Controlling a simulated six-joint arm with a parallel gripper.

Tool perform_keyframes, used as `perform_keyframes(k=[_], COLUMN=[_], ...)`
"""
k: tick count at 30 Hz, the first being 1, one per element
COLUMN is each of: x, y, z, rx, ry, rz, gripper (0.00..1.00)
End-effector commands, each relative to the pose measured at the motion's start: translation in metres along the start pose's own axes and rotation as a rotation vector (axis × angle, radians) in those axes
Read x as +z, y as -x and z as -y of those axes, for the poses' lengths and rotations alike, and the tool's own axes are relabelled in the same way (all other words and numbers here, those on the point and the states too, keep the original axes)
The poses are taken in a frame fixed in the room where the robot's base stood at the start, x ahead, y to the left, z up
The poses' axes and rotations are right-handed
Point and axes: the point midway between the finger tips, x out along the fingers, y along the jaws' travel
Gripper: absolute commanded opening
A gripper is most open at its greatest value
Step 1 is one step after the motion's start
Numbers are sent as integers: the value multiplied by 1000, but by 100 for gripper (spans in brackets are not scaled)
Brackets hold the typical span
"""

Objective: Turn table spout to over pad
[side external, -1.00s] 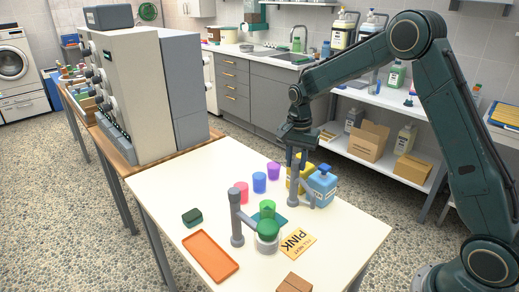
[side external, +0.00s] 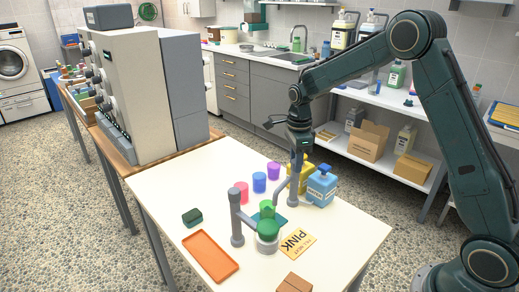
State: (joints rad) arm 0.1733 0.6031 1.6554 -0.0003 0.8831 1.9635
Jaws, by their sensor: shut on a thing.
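The grey table spout (side external: 294,192) stands at the back right of the white table. Its curved outlet reaches down to the left, with its tip near the green cup (side external: 267,207). A flat teal pad (side external: 281,221) lies under the green cup, partly hidden by it and the green dome in front. My gripper (side external: 299,152) points down at the top of the spout and is shut on it. The fingertips are small and partly merge with the spout.
Red, blue and purple cups (side external: 259,182) stand behind left.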

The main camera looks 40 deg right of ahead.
Motion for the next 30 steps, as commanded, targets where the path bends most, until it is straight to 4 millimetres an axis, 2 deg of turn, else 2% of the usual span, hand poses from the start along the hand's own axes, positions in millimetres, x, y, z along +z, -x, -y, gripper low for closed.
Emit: perform_keyframes(k=[6,12,27,28,30], x=[-1,-1,-1,-1,-1], y=[1,1,1,1,1], z=[1,1,1,1,0], rx=[-2,-2,-2,-2,-1], ry=[-145,-217,-240,-240,-239], rz=[0,0,0,0,0], gripper=[0,0,0,34,48])
